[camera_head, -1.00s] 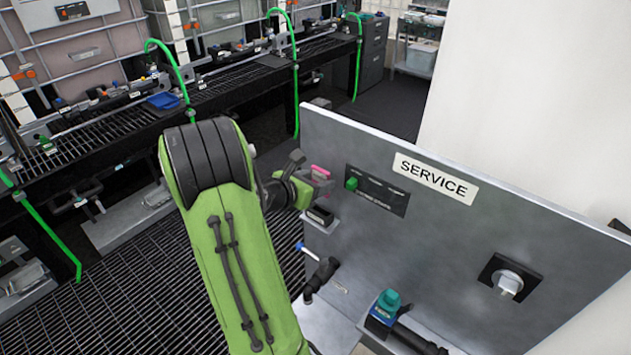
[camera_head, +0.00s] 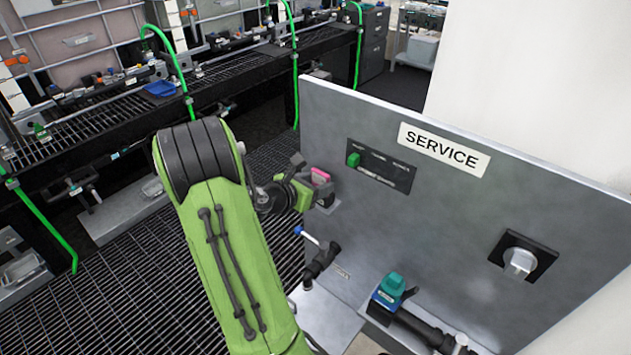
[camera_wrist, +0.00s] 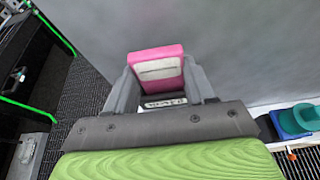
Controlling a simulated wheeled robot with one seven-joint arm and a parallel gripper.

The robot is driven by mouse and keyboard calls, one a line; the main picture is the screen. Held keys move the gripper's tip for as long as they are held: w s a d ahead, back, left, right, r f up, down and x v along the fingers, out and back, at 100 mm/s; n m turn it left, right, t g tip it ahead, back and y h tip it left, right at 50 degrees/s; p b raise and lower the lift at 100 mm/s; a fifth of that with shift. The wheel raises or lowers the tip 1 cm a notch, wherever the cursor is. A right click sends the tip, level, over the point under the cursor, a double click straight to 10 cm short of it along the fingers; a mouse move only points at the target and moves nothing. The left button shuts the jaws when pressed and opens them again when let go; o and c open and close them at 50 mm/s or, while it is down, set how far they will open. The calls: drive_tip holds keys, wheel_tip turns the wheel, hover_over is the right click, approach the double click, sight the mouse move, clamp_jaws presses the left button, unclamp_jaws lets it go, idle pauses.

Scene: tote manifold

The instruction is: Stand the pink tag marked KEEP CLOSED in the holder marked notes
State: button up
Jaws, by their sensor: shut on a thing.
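The pink tag (camera_wrist: 156,66) is between the two fingers of my gripper (camera_wrist: 163,85) in the wrist view, with a pale label on its face; its writing is too small to read. My gripper is shut on it. In the head view the pink tag (camera_head: 320,175) shows at my gripper (camera_head: 312,186), close to the grey panel. A small label plate (camera_wrist: 165,102), probably the holder's, shows just below the tag in the wrist view. The holder (camera_head: 327,207) on the panel is mostly hidden behind my gripper. I cannot tell whether the tag touches it.
The upright panel (camera_head: 440,210) carries a SERVICE sign (camera_head: 444,149), a dark plate with a green switch (camera_head: 354,160) and a grey knob (camera_head: 519,262). A blue-handled valve (camera_head: 320,258) and a teal-capped fitting (camera_head: 391,288) stand below. Dark grating floor lies left.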

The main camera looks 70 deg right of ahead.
drive_tip(key=shift+f, duration=0.1)
drive_tip(key=o, duration=1.2)
drive_tip(key=p+v, duration=0.1)
drive_tip(key=v, duration=1.5)
drive_tip(key=shift+s, duration=0.15)
